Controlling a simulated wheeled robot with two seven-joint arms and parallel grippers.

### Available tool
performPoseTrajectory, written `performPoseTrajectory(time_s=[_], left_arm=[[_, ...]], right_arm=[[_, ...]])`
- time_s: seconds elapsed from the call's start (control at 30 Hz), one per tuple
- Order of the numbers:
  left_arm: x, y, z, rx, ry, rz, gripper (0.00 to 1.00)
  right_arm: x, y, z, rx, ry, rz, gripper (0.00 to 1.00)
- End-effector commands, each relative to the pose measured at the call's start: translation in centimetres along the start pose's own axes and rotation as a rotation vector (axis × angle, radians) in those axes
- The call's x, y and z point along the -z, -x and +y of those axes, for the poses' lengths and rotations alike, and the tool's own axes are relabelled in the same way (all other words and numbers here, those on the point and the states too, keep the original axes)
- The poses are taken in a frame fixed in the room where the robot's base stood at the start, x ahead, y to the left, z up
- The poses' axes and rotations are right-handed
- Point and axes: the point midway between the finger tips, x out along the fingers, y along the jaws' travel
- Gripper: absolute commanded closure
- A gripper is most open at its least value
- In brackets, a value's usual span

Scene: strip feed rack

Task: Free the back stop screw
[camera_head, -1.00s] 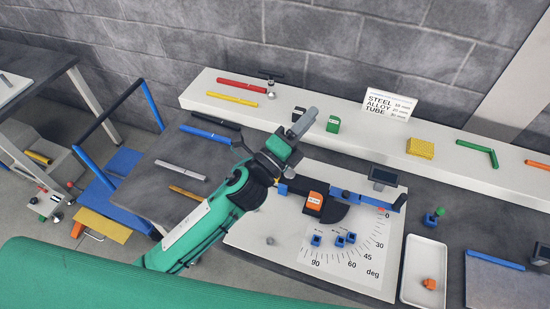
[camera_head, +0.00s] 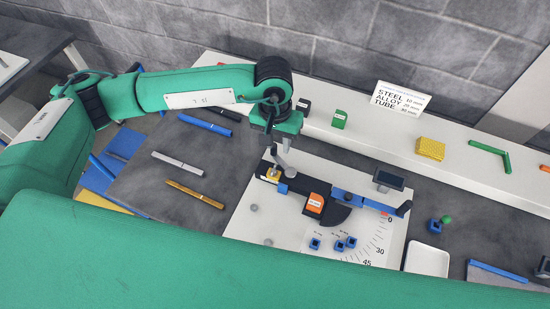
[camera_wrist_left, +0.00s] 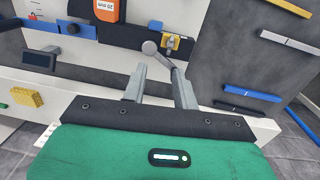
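My left gripper (camera_head: 282,150) points down over the far left corner of the white angle board, above the black stop bar. In the left wrist view its two grey fingers (camera_wrist_left: 160,72) stand apart. A grey lever with a round end (camera_wrist_left: 150,47) shows at the fingertips; I cannot tell whether a finger touches it. Just beyond is a yellow block (camera_wrist_left: 185,46) with a small metal screw-like part on it. The yellow block also shows in the head view (camera_head: 272,175), partly hidden under the gripper. My right gripper is not in view.
An orange block (camera_head: 314,203) and a blue fence arm (camera_head: 360,201) lie right of the stop. Several small blue blocks (camera_head: 340,245) sit on the board (camera_head: 240,222). A shelf (camera_head: 375,142) runs behind. Loose bars lie on the dark bench at left.

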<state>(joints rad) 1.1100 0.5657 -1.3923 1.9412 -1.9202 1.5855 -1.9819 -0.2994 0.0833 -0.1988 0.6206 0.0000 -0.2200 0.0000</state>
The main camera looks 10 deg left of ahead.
Motion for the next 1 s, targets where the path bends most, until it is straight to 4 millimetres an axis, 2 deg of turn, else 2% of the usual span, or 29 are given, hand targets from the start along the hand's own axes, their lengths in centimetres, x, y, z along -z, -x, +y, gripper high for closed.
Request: performPoseTrajectory(time_s=[0.1, 0.23, 0.37, 0.7, 0.9, 1.0], left_arm=[[0.5, 0.1, -1.4, 0.061, -0.022, 0.013, 0.71], [0.5, -1.0, -1.6, 0.068, -0.024, 0.012, 0.71], [0.4, -3.3, -1.6, 0.066, -0.022, 0.008, 0.71], [0.5, -10.3, -2.0, 0.064, -0.023, 0.010, 0.71], [0.6, -12.7, -2.2, 0.062, -0.022, 0.011, 0.71], [0.7, -13.2, -2.2, 0.062, -0.024, 0.013, 0.71]], right_arm=[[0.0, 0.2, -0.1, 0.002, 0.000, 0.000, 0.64], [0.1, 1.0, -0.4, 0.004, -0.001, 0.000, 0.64], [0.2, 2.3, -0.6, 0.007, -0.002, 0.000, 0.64], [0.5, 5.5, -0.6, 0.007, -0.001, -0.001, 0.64], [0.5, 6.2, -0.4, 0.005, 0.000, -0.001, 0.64], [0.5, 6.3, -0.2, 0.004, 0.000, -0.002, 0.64]])
